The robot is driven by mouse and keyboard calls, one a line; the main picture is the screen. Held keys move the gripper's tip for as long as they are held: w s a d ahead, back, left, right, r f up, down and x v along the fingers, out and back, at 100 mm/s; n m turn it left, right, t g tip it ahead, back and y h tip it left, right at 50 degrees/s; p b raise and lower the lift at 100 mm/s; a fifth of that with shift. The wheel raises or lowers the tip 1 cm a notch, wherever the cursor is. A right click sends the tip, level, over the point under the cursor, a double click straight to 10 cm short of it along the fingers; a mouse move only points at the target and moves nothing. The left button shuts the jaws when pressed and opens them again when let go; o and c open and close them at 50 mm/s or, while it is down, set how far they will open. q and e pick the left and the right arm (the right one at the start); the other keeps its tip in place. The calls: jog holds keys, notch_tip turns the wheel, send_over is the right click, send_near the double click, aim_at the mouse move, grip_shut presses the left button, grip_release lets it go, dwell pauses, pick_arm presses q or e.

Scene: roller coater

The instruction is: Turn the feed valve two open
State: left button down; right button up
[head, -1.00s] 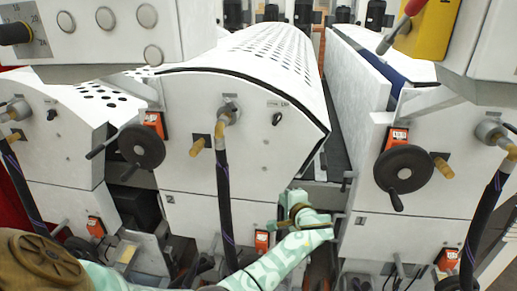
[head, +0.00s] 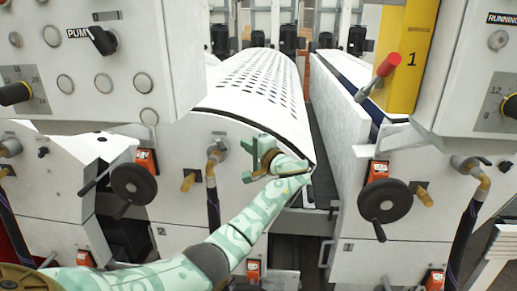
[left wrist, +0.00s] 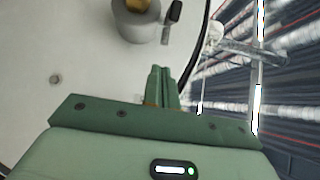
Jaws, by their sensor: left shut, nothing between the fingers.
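My left gripper (head: 252,148) is shut and empty, right of the fitting, in front of the panel's upper right part. It hides the small black lever there. In the left wrist view the shut fingers (left wrist: 161,86) point toward the panel, below a grey round fitting with a brass centre (left wrist: 136,18) and a black handle (left wrist: 174,11). I cannot tell which part is feed valve two. My right gripper is out of view.
Black handwheels (head: 133,184) stick out left and right (head: 385,200) of the middle unit. A gap separates the middle and right units.

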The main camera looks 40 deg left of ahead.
aim_at(222, 146)
pick_arm(q)
jog(key=s+a+p, duration=0.2)
jog(key=s, duration=0.1)
jog(key=shift+s+a, duration=0.1)
jog(key=shift+s, duration=0.15)
jog(key=shift+s+m+t+p, duration=0.3)
jog(key=shift+t+p, duration=0.1)
jog(key=shift+p, duration=0.2)
